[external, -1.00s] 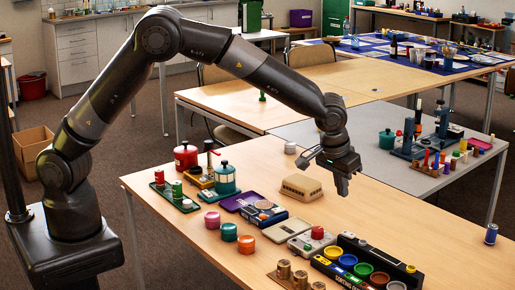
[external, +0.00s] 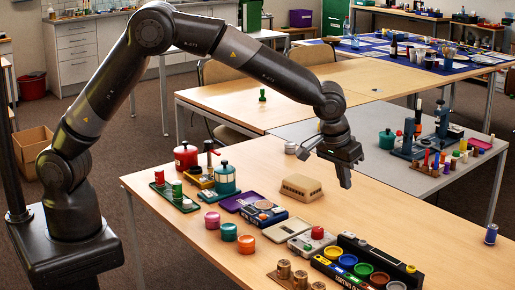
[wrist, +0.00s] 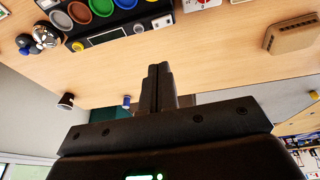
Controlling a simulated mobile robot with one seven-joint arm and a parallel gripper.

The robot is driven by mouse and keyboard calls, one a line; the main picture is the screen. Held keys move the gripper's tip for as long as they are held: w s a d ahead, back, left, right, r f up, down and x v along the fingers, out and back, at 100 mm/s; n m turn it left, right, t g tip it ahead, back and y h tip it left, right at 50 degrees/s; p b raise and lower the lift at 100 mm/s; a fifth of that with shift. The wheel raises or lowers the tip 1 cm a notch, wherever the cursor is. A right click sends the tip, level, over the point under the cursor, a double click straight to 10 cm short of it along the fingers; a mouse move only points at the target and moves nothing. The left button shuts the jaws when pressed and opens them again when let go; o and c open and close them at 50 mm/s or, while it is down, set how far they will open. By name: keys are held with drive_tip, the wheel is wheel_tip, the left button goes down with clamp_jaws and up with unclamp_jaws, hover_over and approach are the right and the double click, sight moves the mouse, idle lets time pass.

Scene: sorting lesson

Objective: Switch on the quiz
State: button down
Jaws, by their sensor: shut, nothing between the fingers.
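The quiz appears to be the long black console (external: 378,252) at the front of the near table, with a row of coloured round cups and partly readable "SORTING" lettering. In the wrist view the console (wrist: 122,33) lies at the top left, with a small display, a yellow knob (wrist: 78,46) and a pale square part (wrist: 162,22) at its end. I cannot tell which part is its switch. My gripper (external: 345,184) is above the table, behind and apart from the console. In the wrist view its fingers (wrist: 159,72) are together and empty.
A tan ridged box (external: 301,188) stands left of my gripper. A pale device with a red button (external: 317,233) sits beside the console.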

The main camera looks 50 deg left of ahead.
drive_tip(key=shift+f, duration=0.15)
approach(352, 234)
drive_tip(key=x, duration=0.5)
drive_tip(key=shift+w+f, duration=0.15)
drive_tip(key=shift+w, duration=0.1)
drive_tip(key=shift+d+f, duration=0.15)
drive_tip(key=shift+f, duration=0.4)
